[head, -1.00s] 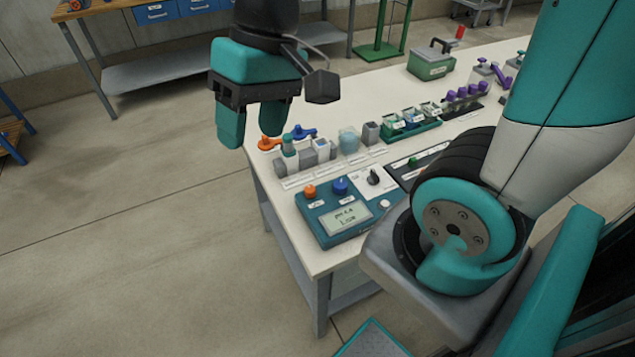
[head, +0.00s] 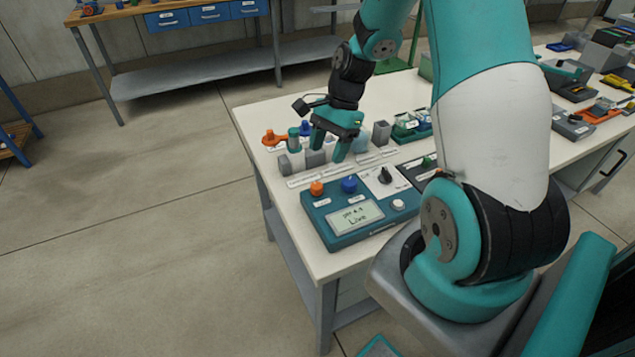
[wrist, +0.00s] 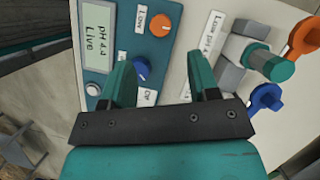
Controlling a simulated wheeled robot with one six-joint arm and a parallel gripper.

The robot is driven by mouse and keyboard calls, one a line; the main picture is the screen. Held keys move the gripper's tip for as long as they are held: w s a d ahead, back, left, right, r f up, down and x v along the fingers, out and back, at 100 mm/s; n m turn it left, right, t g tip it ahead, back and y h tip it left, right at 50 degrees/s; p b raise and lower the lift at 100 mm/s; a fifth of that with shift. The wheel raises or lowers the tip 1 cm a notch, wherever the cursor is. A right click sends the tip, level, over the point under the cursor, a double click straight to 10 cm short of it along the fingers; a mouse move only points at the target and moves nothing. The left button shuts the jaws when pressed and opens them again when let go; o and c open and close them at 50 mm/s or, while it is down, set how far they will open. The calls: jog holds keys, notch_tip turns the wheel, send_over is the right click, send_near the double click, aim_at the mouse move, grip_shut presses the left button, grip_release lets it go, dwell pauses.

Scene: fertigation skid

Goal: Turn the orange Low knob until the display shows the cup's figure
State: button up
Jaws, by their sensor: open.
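The teal meter box (head: 375,228) sits near the table's front left corner. Its orange Low knob (head: 317,188) is at its back left, with a blue knob (head: 349,185) to the right. The display (head: 355,215) reads "pH 4.4" and "Live". In the wrist view the orange knob (wrist: 161,25) is beyond my fingertips, and the display (wrist: 99,33) is at upper left. My gripper (head: 330,152) is open and empty above the table, behind the knobs and touching neither. In the wrist view its fingers (wrist: 163,70) are spread apart. No cup figure is readable.
Grey blocks and a teal-topped vial (head: 294,140) stand behind the meter, near an orange clip (head: 275,137). A black knob (head: 385,175) on a white panel and a pale button (head: 398,204) lie right of the blue knob. The table's left edge is close.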

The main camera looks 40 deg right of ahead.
aim_at(316, 185)
jog(key=x, duration=0.8)
jog(key=shift+a+f, duration=0.25)
jog(key=shift+f, duration=0.1)
jog(key=c, duration=0.9)
